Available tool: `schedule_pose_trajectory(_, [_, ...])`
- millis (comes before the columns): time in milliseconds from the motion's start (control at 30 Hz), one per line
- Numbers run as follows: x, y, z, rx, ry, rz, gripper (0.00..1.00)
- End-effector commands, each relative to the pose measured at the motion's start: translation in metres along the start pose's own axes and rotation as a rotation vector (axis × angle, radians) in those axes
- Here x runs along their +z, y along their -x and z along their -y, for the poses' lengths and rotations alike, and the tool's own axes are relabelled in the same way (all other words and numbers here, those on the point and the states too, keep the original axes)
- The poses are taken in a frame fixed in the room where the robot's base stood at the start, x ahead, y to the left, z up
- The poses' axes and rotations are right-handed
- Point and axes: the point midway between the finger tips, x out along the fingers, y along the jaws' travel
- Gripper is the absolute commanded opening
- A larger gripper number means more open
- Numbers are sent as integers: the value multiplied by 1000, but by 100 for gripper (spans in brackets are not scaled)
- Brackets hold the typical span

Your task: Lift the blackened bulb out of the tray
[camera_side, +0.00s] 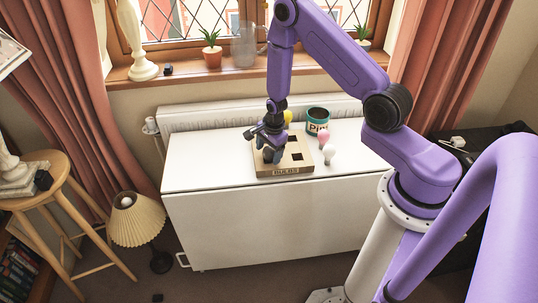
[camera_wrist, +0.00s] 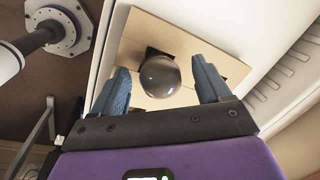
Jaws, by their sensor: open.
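The blackened bulb (camera_wrist: 160,76) is a dark, glossy, smoky globe in the wrist view. It sits at the tan tray (camera_wrist: 180,35), over one of its square black holes. My gripper (camera_wrist: 160,66) is open, with one blue-grey finger on each side of the bulb and a visible gap to both. In the side view my gripper (camera_side: 271,153) points down over the left part of the tray (camera_side: 305,166), whose front reads "BULBS". There I cannot tell the dark bulb from the dark fingers. The bulb's base is hidden.
The tray stands on a white table (camera_side: 205,165). To its right are a pink bulb (camera_side: 323,136) and a white bulb (camera_side: 329,153). Behind are a teal can (camera_side: 317,121) and something yellow (camera_side: 288,116). The table's left side is clear.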

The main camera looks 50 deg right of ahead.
Motion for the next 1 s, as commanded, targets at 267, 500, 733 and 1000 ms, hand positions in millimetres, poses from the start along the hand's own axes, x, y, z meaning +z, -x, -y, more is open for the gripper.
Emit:
schedule_pose_trajectory(267, [0, 0, 0, 0, 0, 0, 15])
schedule_pose_trajectory(500, [0, 1, 0, 0, 0, 0, 15])
schedule_pose_trajectory(733, [0, 9, 2, -2, -1, 0, 15])
schedule_pose_trajectory(1000, [0, 39, 8, -3, -1, 0, 15])
